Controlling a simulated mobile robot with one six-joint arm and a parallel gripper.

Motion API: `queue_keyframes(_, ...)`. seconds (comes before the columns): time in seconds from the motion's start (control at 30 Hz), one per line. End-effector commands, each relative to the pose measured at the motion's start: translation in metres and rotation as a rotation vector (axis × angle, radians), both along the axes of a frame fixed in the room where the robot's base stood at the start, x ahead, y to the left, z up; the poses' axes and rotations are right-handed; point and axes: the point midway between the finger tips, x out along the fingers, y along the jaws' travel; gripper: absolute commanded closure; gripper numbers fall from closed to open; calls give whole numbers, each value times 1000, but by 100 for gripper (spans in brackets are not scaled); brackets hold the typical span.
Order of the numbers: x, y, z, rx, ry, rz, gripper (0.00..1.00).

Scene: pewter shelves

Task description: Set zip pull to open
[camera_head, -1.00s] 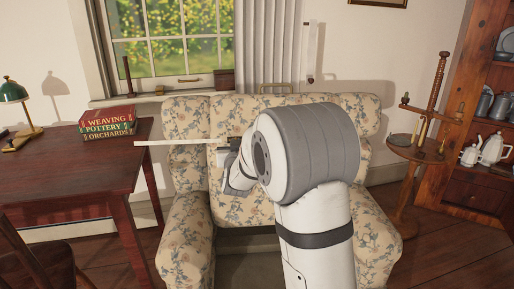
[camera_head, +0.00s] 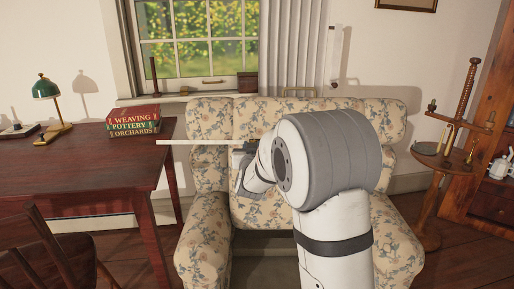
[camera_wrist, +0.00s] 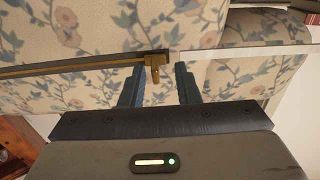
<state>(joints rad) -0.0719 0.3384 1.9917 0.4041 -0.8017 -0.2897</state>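The zip pull (camera_wrist: 155,64) is a small brass tab in the wrist view. It sits where a dark, brass-edged track (camera_wrist: 75,68) on the left meets a pale strip (camera_wrist: 245,52) on the right. In the head view the pale strip (camera_head: 200,142) runs level in front of the floral armchair, and the pull cannot be made out. My gripper (camera_wrist: 157,80) is open in the wrist view, with one dark finger on each side of the tab. A gap shows between the tab and each finger. In the head view my gripper (camera_head: 244,158) is partly hidden by my arm.
The floral armchair (camera_head: 205,225) stands behind my arm. A dark red desk (camera_head: 75,170) with stacked books (camera_head: 134,120) and a green lamp (camera_head: 46,90) is at left. A round side table (camera_head: 440,160) stands at right.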

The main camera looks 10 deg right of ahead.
Motion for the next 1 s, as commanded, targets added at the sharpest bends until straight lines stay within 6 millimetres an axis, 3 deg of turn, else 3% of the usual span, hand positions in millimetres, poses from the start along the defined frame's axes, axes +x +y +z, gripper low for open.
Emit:
queue_keyframes(0.23,-12,2,2,0,0,0,71)
queue_keyframes(0.6,-68,15,1,1,0,1,71)
queue_keyframes(1.0,-77,16,0,0,0,-1,71)
